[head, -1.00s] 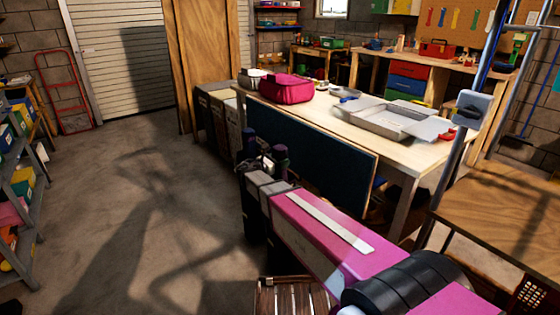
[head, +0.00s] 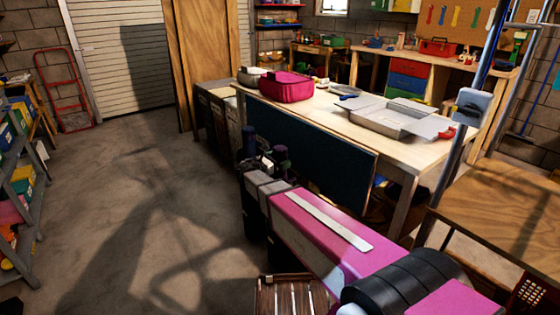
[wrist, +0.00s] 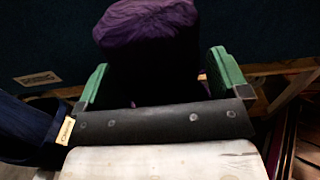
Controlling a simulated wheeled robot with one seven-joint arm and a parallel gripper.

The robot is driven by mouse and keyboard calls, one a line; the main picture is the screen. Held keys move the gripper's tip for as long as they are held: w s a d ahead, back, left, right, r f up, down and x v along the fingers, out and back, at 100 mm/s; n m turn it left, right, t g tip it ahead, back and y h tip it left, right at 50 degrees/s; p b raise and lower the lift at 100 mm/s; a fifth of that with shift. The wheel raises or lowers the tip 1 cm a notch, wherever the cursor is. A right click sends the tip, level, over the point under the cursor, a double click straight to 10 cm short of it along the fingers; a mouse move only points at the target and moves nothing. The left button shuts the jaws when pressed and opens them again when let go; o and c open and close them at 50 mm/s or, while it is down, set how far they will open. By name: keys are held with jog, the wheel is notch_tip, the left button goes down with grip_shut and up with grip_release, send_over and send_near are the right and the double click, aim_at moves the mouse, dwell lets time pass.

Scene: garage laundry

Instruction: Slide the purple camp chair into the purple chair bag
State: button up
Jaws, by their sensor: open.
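In the wrist view, a rounded dark purple fabric bundle (wrist: 150,40) stands upright just beyond and between the green fingers of my gripper (wrist: 160,80). I cannot tell whether it is the camp chair or its bag, and its lower part is hidden behind the gripper's dark palm. The fingers are open, and I see no clear grip on the fabric. In the head view, my gripper (head: 265,163) is at the end of the pink arm, low beside the bench. A small dark purple top (head: 281,153) shows just beside it. No second purple piece can be told apart.
A navy blue bundle (wrist: 30,125) with a tan tag lies left of my gripper; a dark blue top (head: 249,141) shows in the head view. A dark panel (head: 310,150) fronts the workbench (head: 400,155) close by. Open floor (head: 120,210) lies to the left.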

jog(key=v, duration=1)
jog(key=shift+s+a, duration=0.15)
jog(key=shift+s, duration=0.05)
